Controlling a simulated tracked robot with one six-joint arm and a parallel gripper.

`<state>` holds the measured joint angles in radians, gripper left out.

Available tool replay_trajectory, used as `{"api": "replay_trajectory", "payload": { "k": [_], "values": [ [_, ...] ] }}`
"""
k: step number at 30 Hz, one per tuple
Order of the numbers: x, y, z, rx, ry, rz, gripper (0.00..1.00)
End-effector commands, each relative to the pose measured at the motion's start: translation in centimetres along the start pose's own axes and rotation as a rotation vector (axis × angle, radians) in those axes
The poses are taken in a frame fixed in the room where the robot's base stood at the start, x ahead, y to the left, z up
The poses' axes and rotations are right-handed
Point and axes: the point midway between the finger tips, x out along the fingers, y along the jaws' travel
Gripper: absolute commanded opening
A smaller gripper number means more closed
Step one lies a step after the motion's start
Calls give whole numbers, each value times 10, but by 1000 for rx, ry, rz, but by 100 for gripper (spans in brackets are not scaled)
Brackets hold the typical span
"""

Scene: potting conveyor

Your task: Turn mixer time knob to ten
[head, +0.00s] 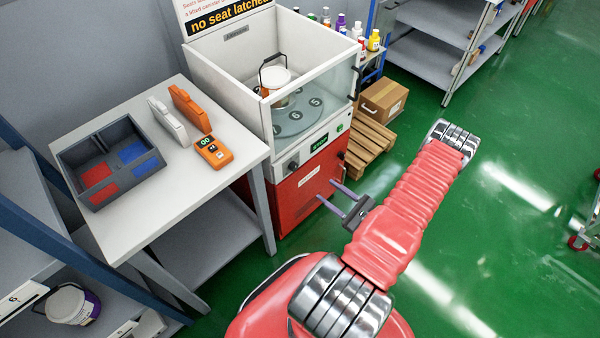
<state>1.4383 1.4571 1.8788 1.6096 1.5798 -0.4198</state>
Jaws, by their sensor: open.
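The mixer (318,165) is a white and red cabinet with a clear-sided top chamber. A small dark round knob (293,165) sits at the left end of its front panel. Its setting is too small to read. A small display with green text (320,143) is to the right of the knob, and a green button (339,128) is further right. My gripper (326,190) is open and empty, with its two thin fingers apart. It is in front of the red lower front of the mixer, below and to the right of the knob in the picture, and does not appear to touch the knob.
A white pail (275,82) stands on the numbered grey turntable (298,118) in the mixer. A table (105,222) at left holds a divided tray (72,158), orange and white devices and an orange meter (213,152). A cardboard box (384,101) lies on a pallet.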

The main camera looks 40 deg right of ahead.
Motion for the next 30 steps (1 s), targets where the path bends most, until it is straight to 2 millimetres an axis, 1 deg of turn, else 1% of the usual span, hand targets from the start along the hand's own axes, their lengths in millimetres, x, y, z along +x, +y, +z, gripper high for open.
{"api": "replay_trajectory", "payload": {
  "k": [6,11,17,30],
  "values": [
    [1,1,0,1,0,3,46],
    [8,1,0,1,0,4,46],
    [26,2,0,2,0,7,46],
    [76,2,0,0,-1,7,46]
  ]
}}
